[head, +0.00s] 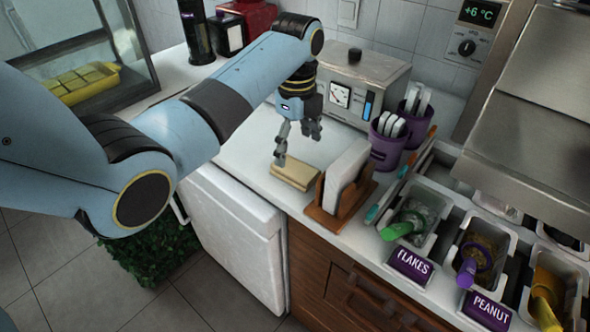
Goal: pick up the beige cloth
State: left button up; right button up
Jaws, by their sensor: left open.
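The beige cloth (296,178) lies folded on the white counter, just left of a wooden holder. My left gripper (296,146) hangs above the counter with its fingers pointing down. Its fingers are open and empty, and one fingertip is close to the cloth's left end. I cannot tell whether that fingertip touches the cloth. My right gripper is not in view.
The wooden napkin holder (327,218) stands close on the cloth's right. A metal machine (357,80) and purple cups (384,150) stand behind. Topping bins with FLAKES (411,264) and PEANUT (487,308) labels fill the right. Counter left of the cloth is clear.

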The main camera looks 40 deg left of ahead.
aim_at(295, 167)
pick_arm(q)
jog(key=f, duration=0.6)
jog(key=shift+a+f, duration=0.1)
jog(key=shift+a, duration=0.1)
jog(key=shift+c, duration=0.2)
jog(key=c, duration=1.2)
notch_tip(295, 167, up, 10)
jog(key=shift+r, duration=0.1)
